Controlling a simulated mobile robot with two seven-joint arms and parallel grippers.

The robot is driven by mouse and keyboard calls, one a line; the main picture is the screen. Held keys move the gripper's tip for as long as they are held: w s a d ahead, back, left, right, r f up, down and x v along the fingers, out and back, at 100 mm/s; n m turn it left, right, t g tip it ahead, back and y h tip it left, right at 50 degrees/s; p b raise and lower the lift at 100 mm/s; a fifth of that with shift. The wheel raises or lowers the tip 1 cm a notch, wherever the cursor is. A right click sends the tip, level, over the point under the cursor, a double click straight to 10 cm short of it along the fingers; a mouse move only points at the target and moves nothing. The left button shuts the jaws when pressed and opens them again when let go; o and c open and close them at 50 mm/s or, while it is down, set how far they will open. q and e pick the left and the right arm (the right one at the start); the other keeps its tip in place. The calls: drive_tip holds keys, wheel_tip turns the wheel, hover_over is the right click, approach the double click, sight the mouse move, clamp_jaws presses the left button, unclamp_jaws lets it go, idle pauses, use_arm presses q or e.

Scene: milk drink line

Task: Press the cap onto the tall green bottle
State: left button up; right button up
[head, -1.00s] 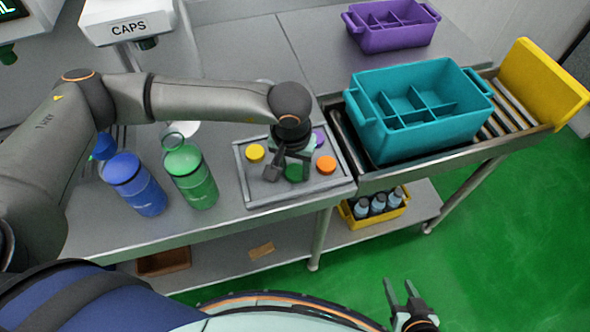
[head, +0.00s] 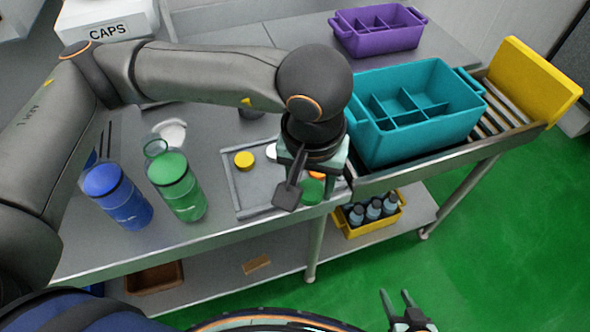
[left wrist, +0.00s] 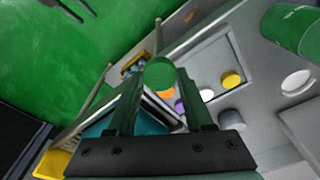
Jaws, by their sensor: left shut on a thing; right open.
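My left gripper (head: 303,190) is shut on the green cap (head: 312,191) and holds it above the right part of the cap tray. In the left wrist view the green cap (left wrist: 160,74) sits between the fingertips (left wrist: 160,88). The tall green bottle (head: 180,188) stands upright on the table, left of the tray and apart from the gripper. Part of a green bottle (left wrist: 297,28) shows at the upper right of the wrist view. My right gripper (head: 402,308) is open and empty, low over the floor area.
The grey tray (head: 240,203) holds a yellow cap (head: 244,160) and an orange cap, partly hidden. A blue bottle (head: 118,197) stands left of the green one. A teal crate (head: 400,130) stands on the roller conveyor at right. A purple crate (head: 378,38) is behind.

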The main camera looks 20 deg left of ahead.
use_arm(q)
drive_tip(key=s+d, duration=0.1)
drive_tip(key=s+d+r, duration=0.1)
drive_tip(key=shift+s+d+r, duration=0.1)
drive_tip(key=shift+s+r, duration=0.2)
drive_tip(key=shift+s, duration=0.1)
drive_tip(key=shift+w+a+f, duration=0.15)
drive_tip(key=shift+w+a, duration=0.15)
drive_tip(key=shift+a, duration=0.05)
drive_tip(key=w+a+f, duration=0.2)
drive_tip(key=w+a, duration=0.1)
drive_tip(key=a, duration=0.5)
drive_tip(key=w+a+f, duration=0.3)
drive_tip(key=a, duration=0.4)
drive_tip(key=shift+a+f, duration=0.25)
drive_tip(key=shift+a, duration=0.1)
drive_tip(key=shift+s, duration=0.1)
